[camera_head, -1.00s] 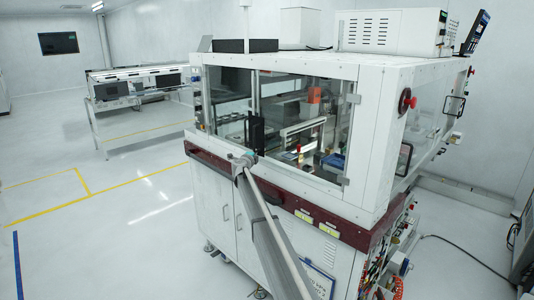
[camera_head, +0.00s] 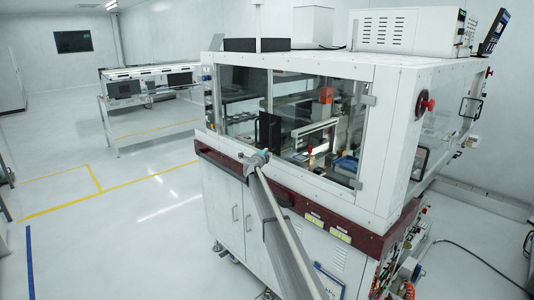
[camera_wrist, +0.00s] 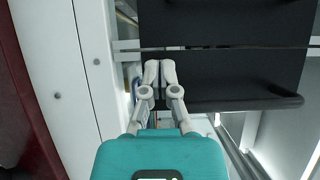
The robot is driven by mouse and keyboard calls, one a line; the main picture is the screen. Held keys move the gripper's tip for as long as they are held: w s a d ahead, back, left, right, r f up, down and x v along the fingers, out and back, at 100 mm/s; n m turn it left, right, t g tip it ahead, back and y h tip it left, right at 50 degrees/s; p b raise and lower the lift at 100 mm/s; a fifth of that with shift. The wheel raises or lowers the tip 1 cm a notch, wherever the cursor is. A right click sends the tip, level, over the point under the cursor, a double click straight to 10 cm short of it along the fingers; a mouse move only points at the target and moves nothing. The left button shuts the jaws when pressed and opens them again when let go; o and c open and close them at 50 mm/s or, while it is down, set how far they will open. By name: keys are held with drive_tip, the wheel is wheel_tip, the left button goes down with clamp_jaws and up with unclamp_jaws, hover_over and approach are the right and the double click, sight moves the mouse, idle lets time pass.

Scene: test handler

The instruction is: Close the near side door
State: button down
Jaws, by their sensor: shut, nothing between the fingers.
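The white test handler (camera_head: 385,150) stands at centre right. Its near side has a white-framed window with glass panes, and the right pane (camera_head: 335,100) has metal hinges on its right edge. I cannot tell clearly how far the near side door is open. A black upright piece (camera_head: 268,132) shows at the middle of this side. My arm reaches up from the bottom, and my gripper is at its far end, close to the dark red ledge below the window. In the wrist view my gripper (camera_wrist: 160,68) is shut and empty, its fingertips over the edge of a black panel (camera_wrist: 220,75).
A dark red band (camera_head: 290,200) runs under the window, above white cabinet doors (camera_head: 232,210). A red knob (camera_head: 428,105) sticks out at the right corner. A workbench (camera_head: 150,85) stands at the back left. The floor (camera_head: 120,220) on the left is clear.

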drive_tip(key=s+a, duration=0.9)
drive_tip(key=a, duration=0.1)
drive_tip(key=shift+a, duration=0.4)
drive_tip(key=shift+s+f+y, duration=0.1)
drive_tip(key=shift+s+y, duration=0.05)
drive_tip(key=shift+y, duration=0.15)
drive_tip(key=s+d+f+n+g+y, duration=0.1)
drive_tip(key=s+d+f+n+g, duration=0.4)
drive_tip(key=s+d, duration=0.7)
drive_tip(key=s+d+f+n+g+y, duration=0.1)
drive_tip(key=s+d+f+n+g, duration=0.5)
drive_tip(key=s, duration=2.1)
drive_tip(key=s+d+f+n+g+y+b, duration=0.1)
drive_tip(key=s+d+f+n+g, duration=0.5)
drive_tip(key=s+d, duration=1.2)
wheel_tip(320, 180, down, 3)
drive_tip(key=s+n+y, duration=0.1)
drive_tip(key=s+n, duration=0.1)
drive_tip(key=n, duration=0.2)
drive_tip(key=shift+d+r, duration=0.15)
drive_tip(key=shift+d, duration=0.15)
